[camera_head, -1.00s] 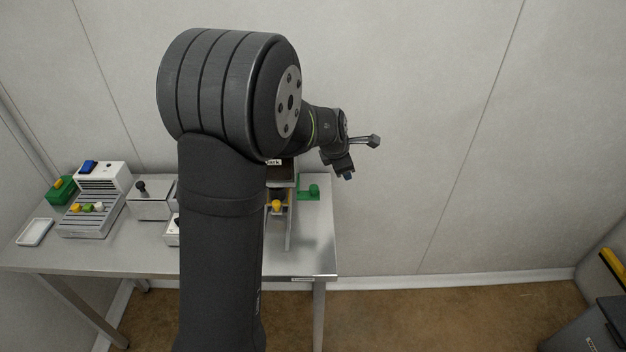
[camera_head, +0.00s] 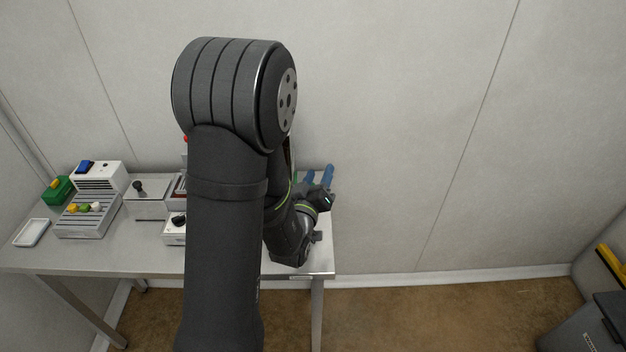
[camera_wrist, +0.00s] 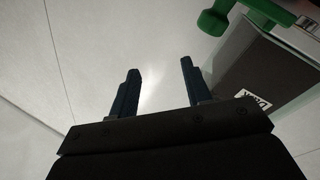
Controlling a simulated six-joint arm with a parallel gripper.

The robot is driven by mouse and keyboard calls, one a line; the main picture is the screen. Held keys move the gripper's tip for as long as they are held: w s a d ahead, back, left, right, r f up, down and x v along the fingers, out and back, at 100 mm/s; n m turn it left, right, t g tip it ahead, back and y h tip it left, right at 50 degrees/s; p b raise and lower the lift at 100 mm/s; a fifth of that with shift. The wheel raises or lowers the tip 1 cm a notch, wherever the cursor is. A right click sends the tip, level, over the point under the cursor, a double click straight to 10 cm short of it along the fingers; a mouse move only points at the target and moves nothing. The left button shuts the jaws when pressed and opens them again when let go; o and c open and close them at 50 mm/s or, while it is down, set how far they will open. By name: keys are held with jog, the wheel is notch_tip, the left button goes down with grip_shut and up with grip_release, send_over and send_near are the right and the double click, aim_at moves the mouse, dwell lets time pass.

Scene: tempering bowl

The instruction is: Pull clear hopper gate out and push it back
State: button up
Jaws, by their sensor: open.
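My gripper (camera_head: 318,176) is at the right end of the bench, with its two blue fingers apart and nothing between them. In the wrist view the open fingers (camera_wrist: 160,72) point up the picture towards a pale surface. A green handle (camera_wrist: 213,22) with a round end shows ahead and to the right of the fingers, apart from them. Beside it is a dark grey box (camera_wrist: 262,68) with a partly hidden label that seems to read "Dark". I cannot make out a clear hopper or tell which gate the green handle belongs to. My arm hides most of this station in the head view.
On the steel bench (camera_head: 110,255) stand a white dish (camera_head: 32,233), a ribbed grey block (camera_head: 85,224), a white unit with a blue switch (camera_head: 97,180), a green box (camera_head: 57,190) and a knobbed grey box (camera_head: 146,208). The wall is close behind.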

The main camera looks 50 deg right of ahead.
jog(key=s+a+f+m+y, duration=0.1)
jog(key=s+a+f+m, duration=0.15)
jog(key=a, duration=0.35)
jog(key=s+a+f+m, duration=0.2)
jog(key=a+f+m, duration=0.15)
jog(key=a, duration=0.25)
jog(key=x, duration=1.7)
jog(key=shift+w, duration=0.45)
jog(key=shift+a, duration=0.15)
